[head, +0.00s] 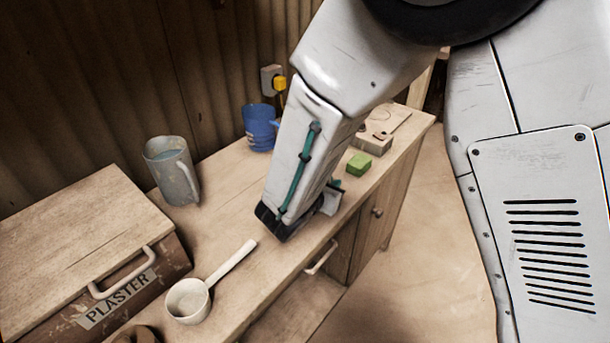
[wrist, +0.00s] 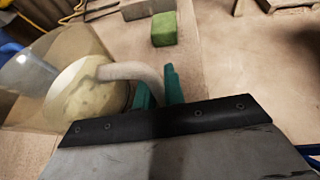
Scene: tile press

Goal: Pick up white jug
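In the wrist view a round cream-white vessel with a curved pale handle, which I take for the white jug (wrist: 72,92), lies at the left, next to my gripper (wrist: 158,86). Its handle runs down to the two teal fingers, between which a narrow gap shows. I cannot tell whether they press on the handle. A clear, yellowish curved wall surrounds the cream part at the left. In the head view my arm covers most of the gripper and I cannot make out this jug. A grey-blue jug (head: 173,172) with a handle stands upright near the wall.
A blue jug (head: 258,128) stands at the back of the bench. A green block (head: 359,164) lies right of my arm; it also shows in the wrist view (wrist: 164,29). A white ladle (head: 188,300) and a box labelled PLASTER (head: 90,235) are at the left.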

